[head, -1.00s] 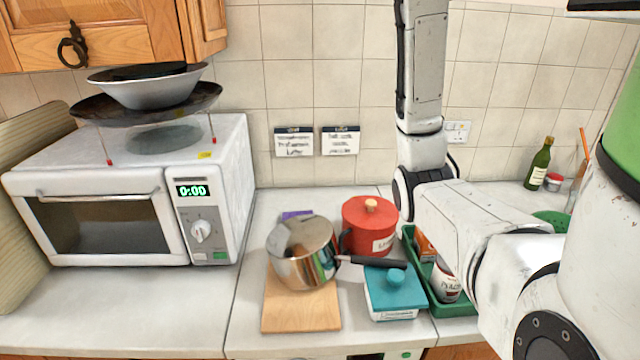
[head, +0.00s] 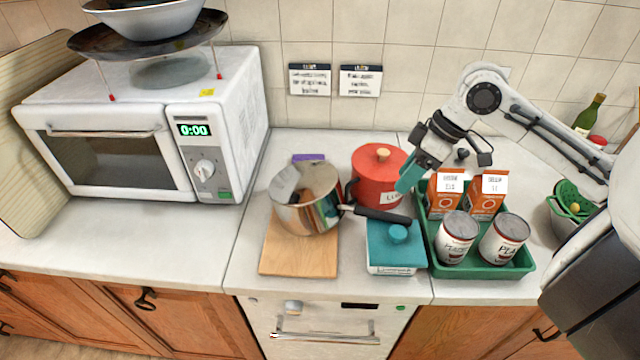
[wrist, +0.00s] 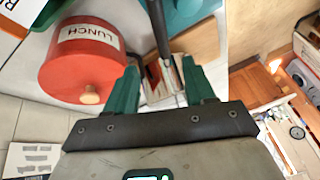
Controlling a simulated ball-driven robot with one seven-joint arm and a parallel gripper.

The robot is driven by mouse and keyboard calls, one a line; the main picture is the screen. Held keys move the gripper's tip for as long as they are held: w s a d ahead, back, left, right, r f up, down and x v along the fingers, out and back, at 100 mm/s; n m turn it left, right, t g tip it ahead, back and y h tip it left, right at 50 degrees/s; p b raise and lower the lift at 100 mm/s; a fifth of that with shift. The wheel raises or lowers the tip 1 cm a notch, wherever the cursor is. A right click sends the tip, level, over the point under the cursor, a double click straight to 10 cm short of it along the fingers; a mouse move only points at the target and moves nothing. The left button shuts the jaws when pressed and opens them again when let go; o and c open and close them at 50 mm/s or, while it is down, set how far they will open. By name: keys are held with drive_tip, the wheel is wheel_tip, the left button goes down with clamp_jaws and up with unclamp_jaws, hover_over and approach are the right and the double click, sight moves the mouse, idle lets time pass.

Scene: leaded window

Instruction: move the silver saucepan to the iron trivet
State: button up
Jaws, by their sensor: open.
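The silver saucepan (head: 307,200) stands on a wooden board on the counter. Its black handle (head: 382,214) points right, passing in front of the red pot and over the teal-lidded box. In the wrist view its shiny side (wrist: 163,82) and handle (wrist: 158,30) appear between or beyond my fingers. My gripper (head: 404,188), with teal fingers, is open and empty. It is at the right side of the red pot, above and right of the handle, apart from the saucepan. It also shows in the wrist view (wrist: 160,66). I cannot make out an iron trivet for certain.
The red lunch pot (head: 377,172) is close behind the handle. The teal-lidded box (head: 395,250) is below it. A green tray (head: 487,266) of cans and cartons stands right. A microwave (head: 130,135) with a wok above it stands left. Counter between microwave and board is clear.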

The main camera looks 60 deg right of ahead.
hover_over(376, 211)
drive_tip(key=s+d, duration=0.2)
drive_tip(key=s, duration=0.1)
wheel_tip(376, 211, down, 5)
drive_tip(key=x, duration=0.1)
drive_tip(key=p+x, duration=0.1)
drive_tip(key=x, duration=0.1)
drive_tip(key=p+x, duration=0.1)
drive_tip(key=shift+w+a+f, duration=0.15)
drive_tip(key=shift+w+a, duration=0.2)
drive_tip(key=shift+w, duration=0.1)
drive_tip(key=shift+w+f, duration=0.1)
drive_tip(key=shift+f, duration=0.3)
drive_tip(key=shift+f, duration=0.25)
drive_tip(key=shift+c, duration=0.2)
drive_tip(key=shift+f, duration=0.1)
clamp_jaws()
